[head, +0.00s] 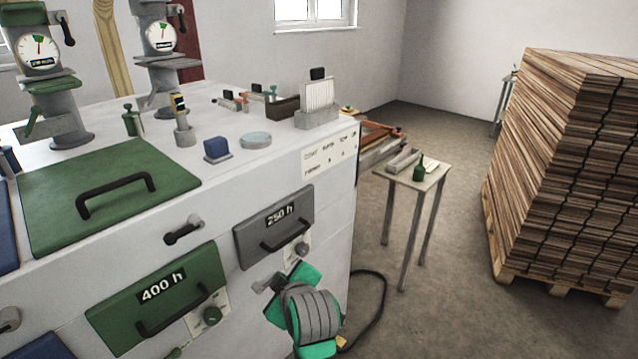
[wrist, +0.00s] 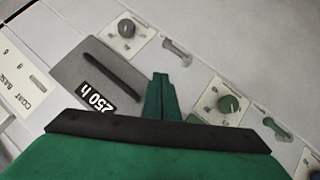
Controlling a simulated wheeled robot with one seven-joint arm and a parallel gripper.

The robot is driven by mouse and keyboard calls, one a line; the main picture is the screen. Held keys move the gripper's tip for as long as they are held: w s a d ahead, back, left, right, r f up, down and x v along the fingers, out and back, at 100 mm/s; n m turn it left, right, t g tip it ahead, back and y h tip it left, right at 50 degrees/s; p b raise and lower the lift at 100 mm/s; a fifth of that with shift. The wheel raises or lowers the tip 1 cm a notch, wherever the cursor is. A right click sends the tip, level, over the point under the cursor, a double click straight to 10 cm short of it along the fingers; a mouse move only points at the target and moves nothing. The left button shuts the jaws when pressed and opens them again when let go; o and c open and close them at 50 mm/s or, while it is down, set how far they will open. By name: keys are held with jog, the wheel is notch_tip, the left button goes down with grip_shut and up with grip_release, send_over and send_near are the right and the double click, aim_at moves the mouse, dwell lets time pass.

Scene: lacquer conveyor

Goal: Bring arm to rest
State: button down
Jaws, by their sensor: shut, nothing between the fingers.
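My gripper (wrist: 160,82) shows in the wrist view as two green fingers pressed together, with nothing between them. It is in front of the white cabinet face, by the lower edge of the grey 250 h drawer (wrist: 80,80). I cannot tell the exact gap to the cabinet. In the head view my green and grey arm (head: 313,316) is folded low at the cabinet front, below the same drawer (head: 272,228). The fingertips are hard to make out there.
The green 400 h drawer (head: 160,298) is left of my arm. A black hose (head: 382,300) lies on the floor to the right. A small table (head: 420,178) and a pallet stack of boards (head: 570,170) stand farther right, with open floor between them.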

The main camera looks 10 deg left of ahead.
jog(key=s+d+f+m+t+h, duration=0.15)
jog(key=s+d+f+m, duration=0.3)
jog(key=s+f, duration=0.45)
jog(key=s+d+f+m+t+h, duration=0.1)
jog(key=s+d+f+m+t, duration=0.1)
jog(key=s+d+f+m, duration=0.45)
jog(key=s+d+m+t+h, duration=0.1)
jog(key=s+d, duration=0.1)
jog(key=s, duration=1.1)
jog(key=s+d+m+t+h, duration=0.1)
jog(key=s+d+h, duration=0.1)
jog(key=s, duration=1.1)
jog(key=shift+m, duration=0.4)
